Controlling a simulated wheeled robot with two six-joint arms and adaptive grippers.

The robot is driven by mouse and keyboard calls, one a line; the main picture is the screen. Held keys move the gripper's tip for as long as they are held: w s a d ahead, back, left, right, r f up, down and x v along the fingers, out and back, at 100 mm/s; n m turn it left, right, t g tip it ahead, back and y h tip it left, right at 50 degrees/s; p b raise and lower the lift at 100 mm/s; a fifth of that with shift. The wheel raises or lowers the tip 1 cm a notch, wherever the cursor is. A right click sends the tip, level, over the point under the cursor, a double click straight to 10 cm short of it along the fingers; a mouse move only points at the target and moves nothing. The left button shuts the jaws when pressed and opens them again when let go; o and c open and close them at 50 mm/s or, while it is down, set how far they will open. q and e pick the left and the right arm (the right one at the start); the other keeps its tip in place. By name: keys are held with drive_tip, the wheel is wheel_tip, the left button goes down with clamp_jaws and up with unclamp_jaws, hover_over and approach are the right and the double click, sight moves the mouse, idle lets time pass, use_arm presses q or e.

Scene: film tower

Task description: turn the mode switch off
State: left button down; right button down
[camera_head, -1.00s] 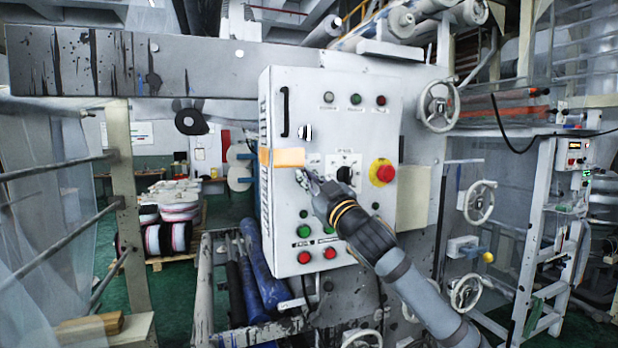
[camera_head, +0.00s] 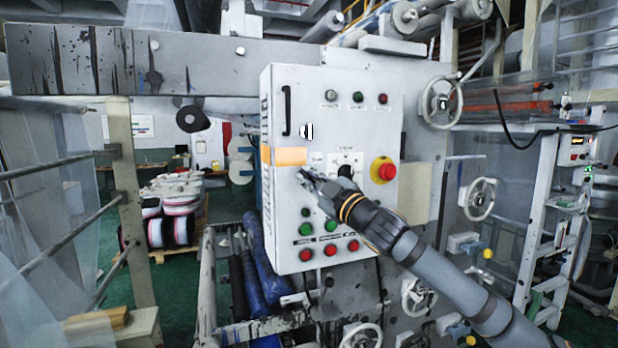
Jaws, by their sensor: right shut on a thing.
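My right gripper (camera_head: 307,177) reaches in from the lower right. Its fingertips are at the front of the white control panel (camera_head: 285,222), below a small label and left of the large black rotary knob (camera_head: 344,172). The gripper is shut on a small switch there, which I take to be the mode switch; the fingers hide it, so its position cannot be read. The black knob sits on a white square plate, partly behind my gripper. My left gripper is not in view.
A red emergency button (camera_head: 384,171) on a yellow base is right of the knob. Green buttons (camera_head: 307,229) and red buttons (camera_head: 306,255) are below the gripper. A black door handle (camera_head: 286,111) and an orange sticker (camera_head: 290,156) are on the panel's left side.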

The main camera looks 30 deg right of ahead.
drive_tip(key=c, duration=1.4)
unclamp_jaws()
drive_tip(key=shift+c, duration=0.2)
